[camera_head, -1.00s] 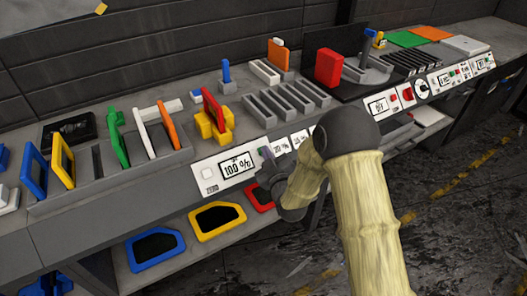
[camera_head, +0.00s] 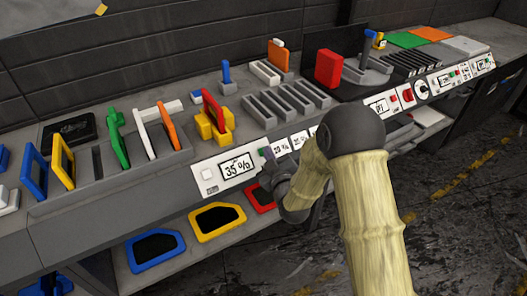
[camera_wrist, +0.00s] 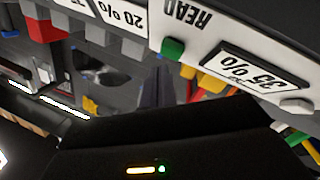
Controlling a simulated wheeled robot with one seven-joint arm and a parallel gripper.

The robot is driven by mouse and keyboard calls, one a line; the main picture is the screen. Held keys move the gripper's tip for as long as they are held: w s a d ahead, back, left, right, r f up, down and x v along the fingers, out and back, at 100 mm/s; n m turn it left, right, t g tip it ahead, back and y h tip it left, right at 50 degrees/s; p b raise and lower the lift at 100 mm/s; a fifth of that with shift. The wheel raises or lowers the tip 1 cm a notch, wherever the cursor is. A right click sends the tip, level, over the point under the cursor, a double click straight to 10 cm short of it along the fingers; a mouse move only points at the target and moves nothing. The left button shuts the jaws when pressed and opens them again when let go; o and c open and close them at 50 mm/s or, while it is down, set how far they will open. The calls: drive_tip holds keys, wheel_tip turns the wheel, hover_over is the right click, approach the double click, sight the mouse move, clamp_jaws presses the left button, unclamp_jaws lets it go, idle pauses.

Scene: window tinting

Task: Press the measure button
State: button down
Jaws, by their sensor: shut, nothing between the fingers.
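A white meter panel (camera_head: 222,186) on the bench front shows 35 % in the head view. In the wrist view the same panel (camera_wrist: 200,38) appears upside down, with the word READ and the 35 % display (camera_wrist: 250,68). A green button (camera_wrist: 172,48) sits beside READ; I take it as the measure button. My gripper (camera_head: 266,172) is shut and empty, just in front of the panel's right end. In the wrist view its dark fingers (camera_wrist: 163,85) lie close to the green button; I cannot tell if they touch it.
Small white cards with percentages (camera_head: 282,146) line the bench front to the right. A yellow stand with a red piece (camera_head: 213,122) stands behind the panel. Slotted grey racks (camera_head: 288,103) and coloured frames (camera_head: 63,162) fill the bench top. More frames (camera_head: 217,219) lie on the shelf below.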

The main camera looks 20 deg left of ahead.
drive_tip(key=s+d+r, duration=0.1)
drive_tip(key=s+d+r+p, duration=0.1)
drive_tip(key=r, duration=0.1)
drive_tip(key=shift+s+d+r, duration=0.1)
drive_tip(key=shift+d+r, duration=0.15)
drive_tip(key=shift+d, duration=0.1)
idle(0.4)
idle(0.6)
